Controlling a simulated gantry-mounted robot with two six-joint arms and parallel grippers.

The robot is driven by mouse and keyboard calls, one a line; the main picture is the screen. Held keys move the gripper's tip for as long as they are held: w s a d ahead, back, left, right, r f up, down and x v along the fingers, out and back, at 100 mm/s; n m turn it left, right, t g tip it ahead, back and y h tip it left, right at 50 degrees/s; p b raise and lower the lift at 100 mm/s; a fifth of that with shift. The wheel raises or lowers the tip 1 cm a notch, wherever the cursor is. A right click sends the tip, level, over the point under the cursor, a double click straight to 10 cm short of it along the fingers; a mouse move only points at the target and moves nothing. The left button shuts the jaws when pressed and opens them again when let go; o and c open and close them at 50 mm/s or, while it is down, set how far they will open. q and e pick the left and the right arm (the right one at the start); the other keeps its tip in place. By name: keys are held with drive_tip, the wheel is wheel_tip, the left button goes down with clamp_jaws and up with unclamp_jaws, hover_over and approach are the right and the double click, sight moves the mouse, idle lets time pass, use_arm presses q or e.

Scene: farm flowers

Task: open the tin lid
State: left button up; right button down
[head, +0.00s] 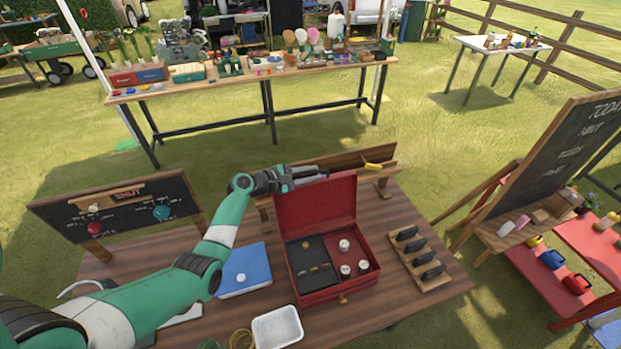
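The red tin (333,293) stands on the wooden table with its lid (318,214) raised roughly upright at the back. Inside are a dark insert (308,252) with small brass-coloured pieces on the left and several small whitish round pieces (344,245) on the right. A small brass-coloured catch (343,299) shows on the tin's front. My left gripper (318,174) is at the top edge of the lid, reaching over from the left. Whether it touches the lid, and whether its fingers are apart, I cannot tell. My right gripper is not in view.
A blue book (246,277) and a white tray (277,327) lie left and front of the tin. A wooden rack with dark handles (437,285) is to its right. A wooden ledge (346,160) with a yellow item stands behind. A small chalkboard (72,213) stands at the left.

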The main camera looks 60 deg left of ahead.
use_arm(q)
clamp_jaws()
idle(1.4)
